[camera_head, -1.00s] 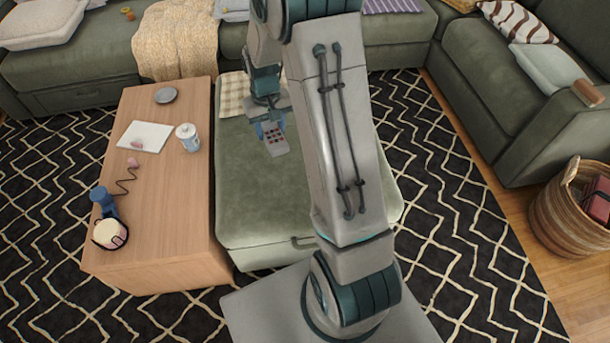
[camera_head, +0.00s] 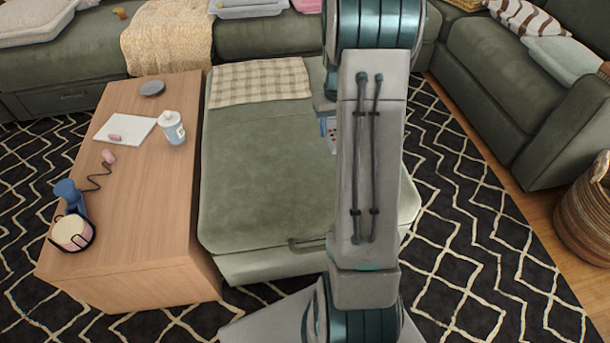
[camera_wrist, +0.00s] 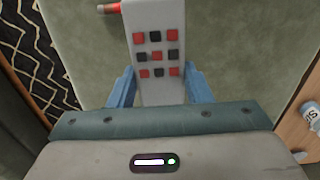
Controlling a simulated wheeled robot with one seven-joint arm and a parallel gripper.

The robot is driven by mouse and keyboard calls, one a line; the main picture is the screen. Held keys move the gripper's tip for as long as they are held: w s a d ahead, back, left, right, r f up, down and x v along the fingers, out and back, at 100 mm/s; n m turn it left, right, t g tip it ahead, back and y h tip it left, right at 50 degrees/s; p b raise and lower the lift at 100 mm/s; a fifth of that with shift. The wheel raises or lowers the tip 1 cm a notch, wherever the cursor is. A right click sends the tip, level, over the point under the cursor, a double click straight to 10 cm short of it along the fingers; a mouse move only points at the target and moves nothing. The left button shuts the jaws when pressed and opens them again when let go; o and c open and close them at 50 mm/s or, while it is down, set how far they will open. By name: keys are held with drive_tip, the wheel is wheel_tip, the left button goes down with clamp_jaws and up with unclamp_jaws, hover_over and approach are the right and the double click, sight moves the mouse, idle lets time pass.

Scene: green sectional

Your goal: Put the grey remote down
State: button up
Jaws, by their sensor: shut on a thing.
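The grey remote (camera_wrist: 158,55), with rows of red and black buttons, is between the blue fingers of my gripper (camera_wrist: 160,88) in the wrist view. My gripper is shut on it. The green ottoman (camera_wrist: 230,45) fills the background behind the remote. In the head view, only a sliver of the remote (camera_head: 333,136) and one blue finger show left of my arm, over the right part of the ottoman (camera_head: 265,180). My arm hides the rest. I cannot tell the remote's height above the ottoman.
A checked blanket (camera_head: 258,82) covers the ottoman's back left; its middle is bare. A wooden table (camera_head: 140,205) on the left holds a white bottle (camera_head: 172,128), a paper and a blue item. A small red-tipped thing (camera_wrist: 108,8) shows beside the remote.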

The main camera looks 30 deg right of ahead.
drive_tip(key=s+d+f+b, duration=0.1)
drive_tip(key=d+f+b, duration=0.2)
drive_tip(key=d, duration=0.1)
drive_tip(key=b, duration=0.4)
hover_over(305, 167)
wheel_tip(305, 167, down, 7)
drive_tip(key=shift+d+f, duration=0.15)
drive_tip(key=shift+f, duration=0.05)
drive_tip(key=shift+f+b, duration=1.05)
drive_tip(key=shift+f, duration=0.9)
